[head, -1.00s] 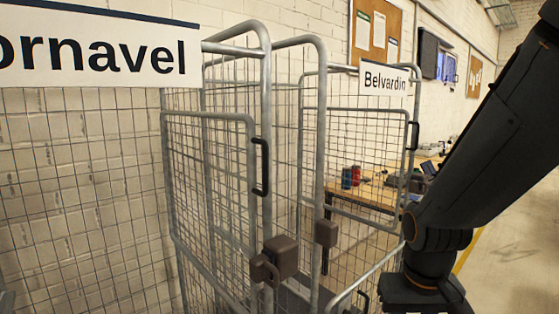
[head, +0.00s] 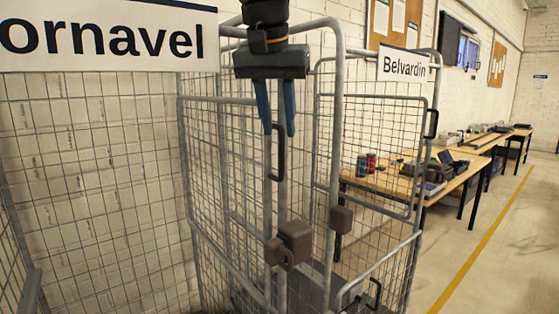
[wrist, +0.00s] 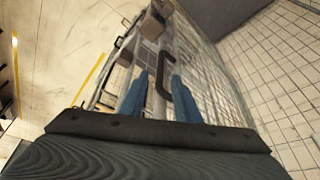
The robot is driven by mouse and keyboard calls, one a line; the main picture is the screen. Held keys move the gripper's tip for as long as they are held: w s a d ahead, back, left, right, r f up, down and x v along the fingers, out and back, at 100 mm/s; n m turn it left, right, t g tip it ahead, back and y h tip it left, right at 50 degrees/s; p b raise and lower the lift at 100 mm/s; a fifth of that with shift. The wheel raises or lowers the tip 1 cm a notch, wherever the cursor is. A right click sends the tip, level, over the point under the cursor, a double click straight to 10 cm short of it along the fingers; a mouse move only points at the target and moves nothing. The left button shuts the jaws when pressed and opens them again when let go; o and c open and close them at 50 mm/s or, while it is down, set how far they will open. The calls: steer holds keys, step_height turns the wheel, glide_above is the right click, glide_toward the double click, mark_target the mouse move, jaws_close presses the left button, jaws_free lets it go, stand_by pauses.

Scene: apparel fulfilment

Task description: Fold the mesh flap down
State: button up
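The mesh flap (head: 215,100) is a grey tube frame with wire mesh on the roll cage beside the "ornavel" sign. It stands upright. Its dark handle (head: 280,158) is on the right edge of the flap. My gripper (head: 279,133) points down in front of the cage, its two blue fingers apart and the handle just below and between the tips. In the wrist view the handle (wrist: 164,74) lies between the open fingertips, with no visible grip on it. I cannot tell the exact depth gap. Below are brown latch blocks (head: 295,240).
A second cage panel carries the "Belvardin" sign (head: 403,66), with its own dark handle (head: 432,124). Wooden tables (head: 388,181) with cans and bins stand along the wall behind. Floor to the right is clear, with a yellow line (head: 480,240).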

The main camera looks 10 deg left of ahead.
mark_target(281, 147)
steer(key=shift+p+x, duration=0.9)
steer(key=shift+x, duration=2.95)
steer(key=shift+c, duration=0.5)
steer(key=shift+s, duration=0.1)
jaws_close()
